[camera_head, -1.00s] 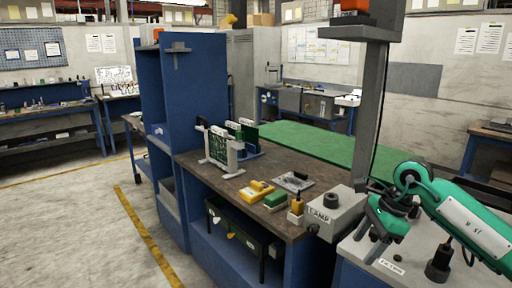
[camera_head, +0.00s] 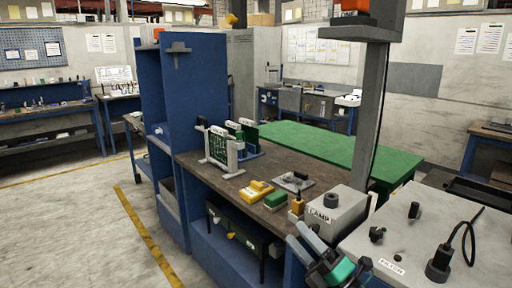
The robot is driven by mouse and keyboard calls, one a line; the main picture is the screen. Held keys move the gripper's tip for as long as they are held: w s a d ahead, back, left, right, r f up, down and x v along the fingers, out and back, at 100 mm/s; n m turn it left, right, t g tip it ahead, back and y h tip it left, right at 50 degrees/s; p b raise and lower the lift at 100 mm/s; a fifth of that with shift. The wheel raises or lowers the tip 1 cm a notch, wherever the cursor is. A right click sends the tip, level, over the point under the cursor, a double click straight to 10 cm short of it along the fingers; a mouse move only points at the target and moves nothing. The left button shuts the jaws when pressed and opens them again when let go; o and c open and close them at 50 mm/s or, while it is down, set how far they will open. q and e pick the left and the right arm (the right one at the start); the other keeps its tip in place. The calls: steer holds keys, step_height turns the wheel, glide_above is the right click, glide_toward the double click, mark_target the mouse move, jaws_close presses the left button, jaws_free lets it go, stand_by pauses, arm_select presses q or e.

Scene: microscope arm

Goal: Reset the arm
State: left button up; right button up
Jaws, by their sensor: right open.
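My right gripper (camera_head: 297,233) is at the bottom, right of centre, in front of the bench. Its two grey fingers point up and left, apart and with nothing seen between them. Its green and dark body (camera_head: 340,272) runs out of the bottom edge. A grey box labelled LAMP (camera_head: 338,212), with a dark knob on top, stands just beyond it. A light grey unit (camera_head: 425,238) with dark knobs and a black cable fills the lower right. I cannot pick out a microscope arm for certain. My left gripper is not in view.
A grey upright post (camera_head: 370,110) with a wide top rises behind the LAMP box. The brown bench top (camera_head: 205,172) holds circuit boards in a rack (camera_head: 222,148), a yellow item (camera_head: 256,190) and a green block (camera_head: 275,200). A green surface (camera_head: 320,143) lies behind. Floor at left is clear.

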steer(key=s+d+f+m+g+h, duration=0.1)
steer(key=s+d+f+m+h, duration=0.2)
steer(key=d+f+m+h, duration=0.5)
steer(key=s+d+f+m+g+h, duration=0.1)
steer(key=s+d+f+m+h, duration=0.25)
steer(key=f+m+h, duration=0.8)
steer(key=s+d+f+m+g+y, duration=0.15)
steer(key=s+f+m+g, duration=0.4)
steer(key=s, duration=0.55)
steer(key=s+d+f+m+g+y, duration=0.1)
steer(key=s+f+m+g+y, duration=0.15)
steer(key=s+f+g, duration=0.65)
step_height(320, 180, down, 28)
steer(key=s+t+p, duration=0.2)
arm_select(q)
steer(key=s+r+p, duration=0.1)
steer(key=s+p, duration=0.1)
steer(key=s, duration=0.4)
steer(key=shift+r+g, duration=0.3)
arm_select(e)
steer(key=s+d+f+g+h, duration=0.1)
steer(key=s+d+f, duration=0.2)
steer(key=s+f, duration=1.4)
steer(key=shift+s+f, duration=0.35)
steer(key=shift+s, duration=0.7)
